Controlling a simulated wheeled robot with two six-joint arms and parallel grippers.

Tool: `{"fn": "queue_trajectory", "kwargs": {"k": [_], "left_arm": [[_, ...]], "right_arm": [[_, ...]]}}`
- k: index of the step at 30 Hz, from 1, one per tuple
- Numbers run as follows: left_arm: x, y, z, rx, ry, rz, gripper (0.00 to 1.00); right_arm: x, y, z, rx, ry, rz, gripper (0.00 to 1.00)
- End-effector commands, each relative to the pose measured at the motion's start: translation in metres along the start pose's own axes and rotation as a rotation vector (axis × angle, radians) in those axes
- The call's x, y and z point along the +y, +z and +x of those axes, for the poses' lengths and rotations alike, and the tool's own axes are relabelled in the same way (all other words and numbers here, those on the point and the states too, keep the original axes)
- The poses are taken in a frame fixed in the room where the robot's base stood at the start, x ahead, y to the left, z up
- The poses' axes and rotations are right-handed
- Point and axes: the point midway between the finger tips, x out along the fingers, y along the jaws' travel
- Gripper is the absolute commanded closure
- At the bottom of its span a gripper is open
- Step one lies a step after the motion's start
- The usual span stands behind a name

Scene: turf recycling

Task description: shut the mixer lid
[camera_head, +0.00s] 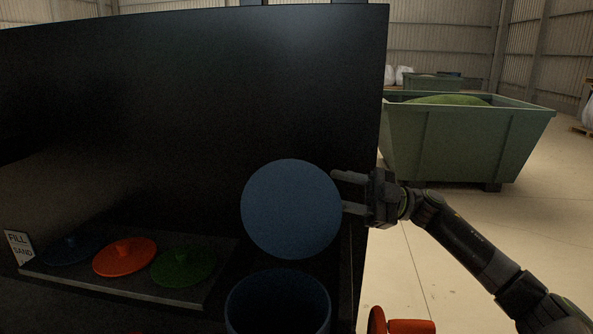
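A round blue lid (290,209) stands raised, its flat face toward me, above a dark blue open-topped cylinder (278,305) at the bottom middle. I take this to be the mixer and its open lid. My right gripper (338,190) reaches in from the right at the lid's right edge. Its two fingers are apart, one above the other, pointing left. The lower finger's tip meets the lid's outline or is hidden behind it. I cannot tell whether it touches. My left gripper is not in view.
A large black panel (200,100) stands behind the lid. A shelf on the left holds a red disc (125,257), a green disc (184,266) and a dark blue disc (73,249), beside a sand sign (19,247). A red part (410,326) shows at the bottom. A green skip (465,140) stands farther back.

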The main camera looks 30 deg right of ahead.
Motion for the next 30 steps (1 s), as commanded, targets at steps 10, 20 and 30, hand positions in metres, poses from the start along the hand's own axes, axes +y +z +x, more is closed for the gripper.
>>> {"fn": "queue_trajectory", "kwargs": {"k": [10,20,30], "left_arm": [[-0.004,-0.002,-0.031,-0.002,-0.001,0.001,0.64],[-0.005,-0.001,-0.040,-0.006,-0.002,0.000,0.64],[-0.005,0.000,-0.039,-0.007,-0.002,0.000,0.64]], "right_arm": [[0.003,-0.003,0.068,0.005,0.003,-0.001,0.57],[0.001,0.000,0.094,0.000,0.002,-0.001,0.57],[0.000,0.001,0.094,-0.001,0.002,-0.001,0.65]]}}
